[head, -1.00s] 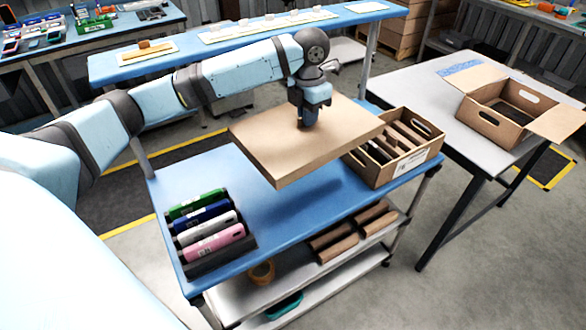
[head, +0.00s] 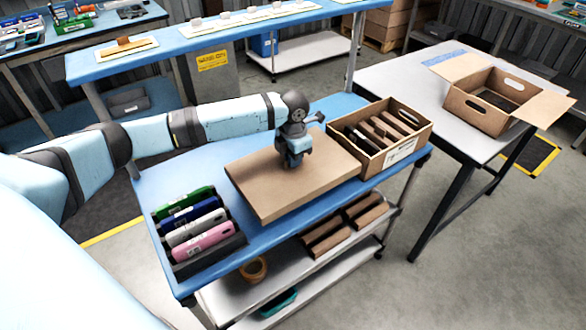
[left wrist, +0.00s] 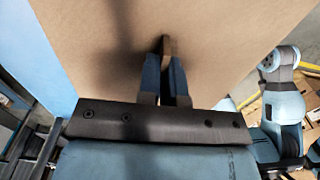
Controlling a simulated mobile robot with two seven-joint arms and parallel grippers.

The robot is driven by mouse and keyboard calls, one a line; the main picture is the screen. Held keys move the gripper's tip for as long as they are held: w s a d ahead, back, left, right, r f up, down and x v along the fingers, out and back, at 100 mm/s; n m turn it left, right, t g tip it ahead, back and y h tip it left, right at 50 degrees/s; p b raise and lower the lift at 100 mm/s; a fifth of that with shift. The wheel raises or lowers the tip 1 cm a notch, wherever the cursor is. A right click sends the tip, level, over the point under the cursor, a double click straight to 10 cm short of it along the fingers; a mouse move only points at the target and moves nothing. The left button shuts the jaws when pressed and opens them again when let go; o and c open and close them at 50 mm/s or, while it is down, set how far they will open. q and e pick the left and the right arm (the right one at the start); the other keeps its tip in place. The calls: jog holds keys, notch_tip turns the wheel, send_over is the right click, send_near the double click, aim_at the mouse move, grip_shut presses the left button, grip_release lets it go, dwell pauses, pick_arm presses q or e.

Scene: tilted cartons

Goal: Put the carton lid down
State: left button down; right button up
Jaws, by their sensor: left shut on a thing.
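The carton lid (head: 265,190) is a flat brown cardboard slab with short side walls. In the head view it lies level at the blue cart top, between the rack of devices and the open carton; I cannot tell if it bears fully on the surface. My left gripper (head: 292,164) points down at the middle of the lid. In the left wrist view the fingers of my left gripper (left wrist: 166,82) are shut on a small brown tab (left wrist: 166,46) standing up from the lid. The open carton (head: 372,165) with brown dividers stands to the right of the lid.
A black rack (head: 210,256) with green, blue, white and pink devices stands on the cart's left end. A second open carton (head: 480,112) with spread flaps is on the grey table at right. Bare blue cart top (head: 155,185) shows behind the rack.

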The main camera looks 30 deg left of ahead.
aim_at(293, 169)
pick_arm(q)
notch_tip(293, 169, down, 4)
jog(key=shift+r, duration=0.25)
jog(key=shift+f, duration=0.35)
jog(key=shift+f, duration=0.1)
jog(key=c, duration=1.3)
grip_release()
notch_tip(293, 169, up, 12)
jog(key=shift+r, duration=0.15)
